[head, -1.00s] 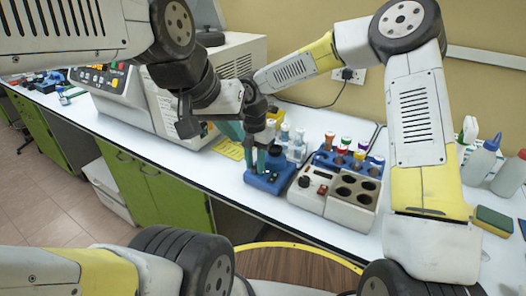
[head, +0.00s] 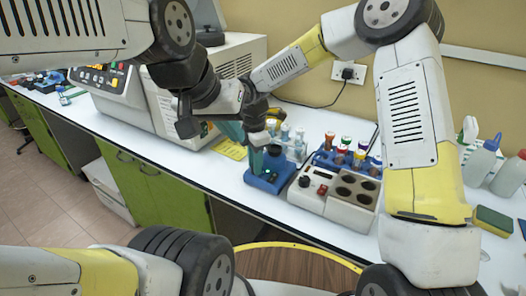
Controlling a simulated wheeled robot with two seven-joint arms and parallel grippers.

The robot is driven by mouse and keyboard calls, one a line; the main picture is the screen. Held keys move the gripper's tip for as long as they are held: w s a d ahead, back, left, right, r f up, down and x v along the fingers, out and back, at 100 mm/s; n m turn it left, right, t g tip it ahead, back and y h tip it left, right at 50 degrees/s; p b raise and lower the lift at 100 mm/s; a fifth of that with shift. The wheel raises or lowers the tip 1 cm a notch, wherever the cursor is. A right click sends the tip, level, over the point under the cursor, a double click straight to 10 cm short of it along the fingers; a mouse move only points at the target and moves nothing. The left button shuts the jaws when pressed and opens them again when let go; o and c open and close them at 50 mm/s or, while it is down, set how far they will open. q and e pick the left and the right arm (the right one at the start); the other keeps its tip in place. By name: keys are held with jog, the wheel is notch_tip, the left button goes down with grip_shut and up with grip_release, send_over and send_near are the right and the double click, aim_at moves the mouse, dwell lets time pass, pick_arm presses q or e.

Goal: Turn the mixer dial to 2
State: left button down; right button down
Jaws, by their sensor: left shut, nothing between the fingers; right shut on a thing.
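The mixer is a small blue unit (head: 268,185) with a black round top (head: 275,150), standing on the white bench near its front edge. My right gripper (head: 256,168) points down at the mixer's left part, its teal fingers shut on the dial. The fingers hide the dial and its marks, so its setting cannot be read. My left gripper (head: 234,133) is shut and empty, a little higher and left of the right one, partly behind my wrist parts.
A white block with holes, a black knob and a red switch (head: 335,210) stands right of the mixer. Behind are a blue rack of tubes (head: 372,160) and small bottles (head: 297,145). A large white instrument (head: 122,100) stands left. Squeeze bottles (head: 480,163) and a sponge (head: 493,220) are right.

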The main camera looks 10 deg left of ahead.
jog(key=m, duration=0.5)
dwell(0.6)
jog(key=c, duration=1.1)
grip_release()
jog(key=shift+c, duration=0.2)
jog(key=shift+r, duration=3.95)
